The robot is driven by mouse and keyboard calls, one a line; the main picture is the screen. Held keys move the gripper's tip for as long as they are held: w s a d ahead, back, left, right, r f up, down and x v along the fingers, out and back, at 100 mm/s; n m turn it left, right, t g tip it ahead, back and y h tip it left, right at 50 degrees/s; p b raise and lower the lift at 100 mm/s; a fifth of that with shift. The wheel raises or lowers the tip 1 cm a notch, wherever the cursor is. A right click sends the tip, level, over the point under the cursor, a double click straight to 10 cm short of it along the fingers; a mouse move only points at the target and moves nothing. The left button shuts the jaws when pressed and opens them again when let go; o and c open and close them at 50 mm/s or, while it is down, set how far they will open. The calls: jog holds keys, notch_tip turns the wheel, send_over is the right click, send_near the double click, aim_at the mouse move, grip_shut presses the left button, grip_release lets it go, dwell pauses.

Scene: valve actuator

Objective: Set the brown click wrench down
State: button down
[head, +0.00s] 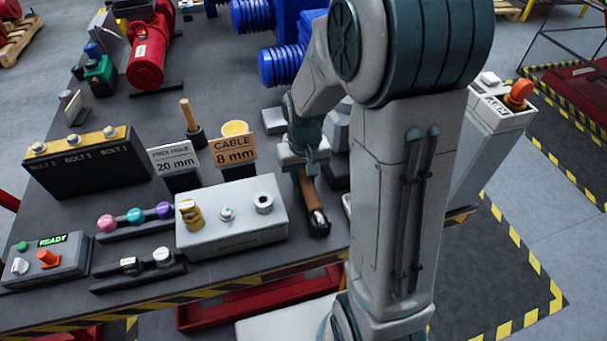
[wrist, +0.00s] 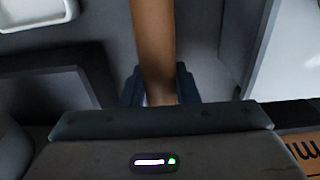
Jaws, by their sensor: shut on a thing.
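The brown click wrench (head: 309,192) is at the right part of the table in the head view, tilted, with its metal lower end at a small dark holder (head: 319,224). I cannot tell whether it rests on the holder. My gripper (head: 306,160) is above it, shut on the brown handle. In the wrist view the brown handle (wrist: 154,45) runs down between the dark fingers of my gripper (wrist: 159,88). The fingertips and the wrench's far end are partly hidden there.
A grey box (head: 232,232) with a yellow knob stands just left of the wrench. The "CABLE 8 mm" sign (head: 234,150) and "20 mm" sign (head: 173,159) stand behind it. Blue motors (head: 283,64) stand at the back.

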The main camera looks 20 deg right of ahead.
aim_at(304, 173)
jog(key=c, duration=1)
grip_release()
jog(key=shift+c, duration=0.2)
notch_tip(304, 173, up, 14)
jog(key=shift+s+f, duration=0.1)
jog(key=shift+s, duration=0.05)
jog(key=s+t, duration=0.2)
jog(key=s, duration=1.1)
jog(key=shift+s+t, duration=0.2)
jog(key=shift+t, duration=0.2)
